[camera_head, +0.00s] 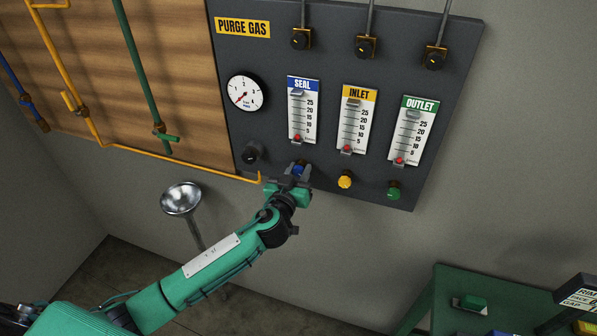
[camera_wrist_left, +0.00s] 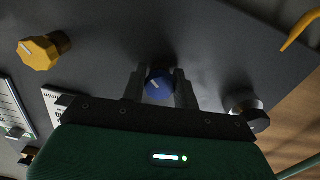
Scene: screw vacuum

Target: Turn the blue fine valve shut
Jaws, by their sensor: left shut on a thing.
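The blue fine valve knob (camera_head: 299,170) is on the lower part of the dark panel, below the SEAL flow gauge (camera_head: 302,112). My left gripper (camera_head: 297,172) is at the knob, its arm coming up from the lower left. In the left wrist view the blue knob (camera_wrist_left: 160,86) sits between the two fingers of my left gripper (camera_wrist_left: 160,90), which are shut on it. A white mark line shows on the knob's face. The red float in the SEAL gauge is low on its scale. My right gripper is not in view.
A yellow knob (camera_head: 345,180) and a green knob (camera_head: 393,191) are to the right on the panel. A black knob (camera_head: 252,153) and a dial gauge (camera_head: 245,92) are to the left. A yellow pipe (camera_head: 183,165) ends near my gripper. A metal bowl (camera_head: 181,198) stands below.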

